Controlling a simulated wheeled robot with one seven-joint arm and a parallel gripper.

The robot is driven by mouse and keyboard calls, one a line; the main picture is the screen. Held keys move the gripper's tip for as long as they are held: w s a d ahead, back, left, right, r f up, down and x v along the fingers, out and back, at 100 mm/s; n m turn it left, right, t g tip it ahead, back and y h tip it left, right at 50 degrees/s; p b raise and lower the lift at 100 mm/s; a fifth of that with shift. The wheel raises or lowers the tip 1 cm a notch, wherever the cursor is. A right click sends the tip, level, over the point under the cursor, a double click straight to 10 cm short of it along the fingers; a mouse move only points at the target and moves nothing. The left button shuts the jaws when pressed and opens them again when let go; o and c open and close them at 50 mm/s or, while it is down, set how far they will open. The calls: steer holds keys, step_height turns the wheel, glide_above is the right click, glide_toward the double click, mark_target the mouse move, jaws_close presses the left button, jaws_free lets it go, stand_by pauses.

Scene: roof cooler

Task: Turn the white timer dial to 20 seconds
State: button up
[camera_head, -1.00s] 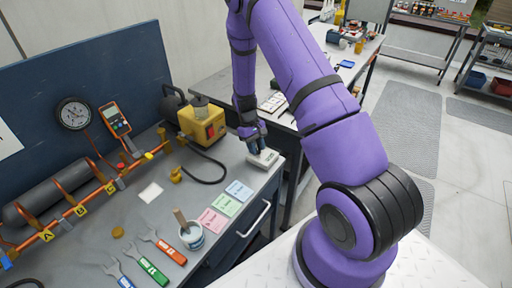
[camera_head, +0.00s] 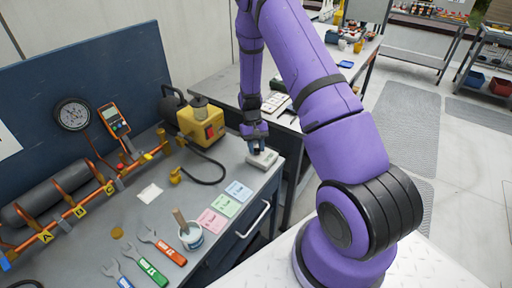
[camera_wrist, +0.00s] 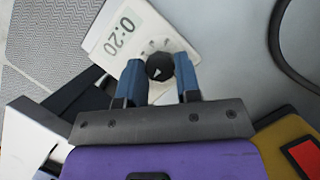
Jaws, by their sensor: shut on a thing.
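The white timer (camera_head: 265,160) lies at the right edge of the grey workbench, under my gripper (camera_head: 256,143). In the wrist view the timer (camera_wrist: 95,45) is pale, and its display (camera_wrist: 121,34) reads 0:20. Its small dark dial (camera_wrist: 159,67) with a white pointer mark sits between the two blue fingertips of my gripper (camera_wrist: 159,76). The gripper is shut on the dial. The fingers and the tilted view hide part of the timer's face, so the markings near the dial are hard to read.
A yellow pump (camera_head: 203,122) with a dark hose stands left of the timer. The bench's right edge is close to the timer.

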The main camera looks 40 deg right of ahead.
steer(key=o, duration=0.9)
steer(key=v, duration=1)
steer(key=shift+w+r, duration=0.15)
steer(key=shift+r, duration=0.25)
